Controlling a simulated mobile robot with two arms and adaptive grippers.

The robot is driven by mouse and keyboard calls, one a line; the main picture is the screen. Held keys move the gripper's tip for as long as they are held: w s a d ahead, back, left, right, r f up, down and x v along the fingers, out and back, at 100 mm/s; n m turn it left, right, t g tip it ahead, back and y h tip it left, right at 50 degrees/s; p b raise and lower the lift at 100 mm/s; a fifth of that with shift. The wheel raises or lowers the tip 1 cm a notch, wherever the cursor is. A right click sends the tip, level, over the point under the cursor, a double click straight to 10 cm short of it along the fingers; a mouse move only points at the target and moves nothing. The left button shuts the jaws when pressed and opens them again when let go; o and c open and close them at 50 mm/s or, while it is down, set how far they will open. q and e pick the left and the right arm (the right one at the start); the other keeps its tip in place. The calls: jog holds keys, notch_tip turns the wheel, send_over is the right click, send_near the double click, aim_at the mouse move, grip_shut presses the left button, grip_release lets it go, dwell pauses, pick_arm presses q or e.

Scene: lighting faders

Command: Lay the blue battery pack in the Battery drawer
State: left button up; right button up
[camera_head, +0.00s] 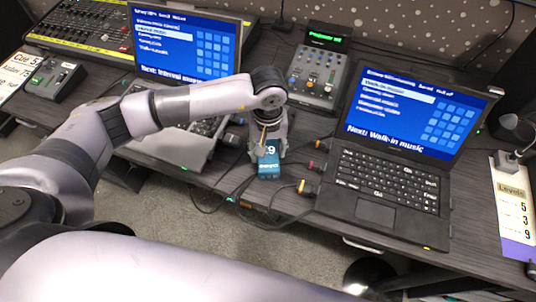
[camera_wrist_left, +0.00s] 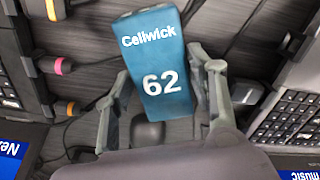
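The blue battery pack (camera_head: 268,168), marked "Cellwick" and "62", is at the desk's front edge between the two laptops. In the left wrist view the pack (camera_wrist_left: 158,60) lies between the two fingers of my left gripper (camera_wrist_left: 158,62), slightly tilted in the picture. The fingers appear to press on its two sides. In the head view my left gripper (camera_head: 271,142) is directly over the pack's far end. I cannot tell whether the pack touches the desk. My right gripper is not in view. No drawer labelled Battery can be made out.
A laptop (camera_head: 385,185) stands to the right and another (camera_head: 185,50) to the left. Cables with coloured plugs (camera_head: 308,187) lie close to the pack. A small fader console (camera_head: 318,75) stands behind. A pale handle-like strip (camera_head: 362,246) shows below the desk's front edge.

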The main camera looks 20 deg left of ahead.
pick_arm(q)
grip_shut()
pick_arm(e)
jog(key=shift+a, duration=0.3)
pick_arm(q)
jog(key=shift+w+r, duration=0.1)
dwell(0.4)
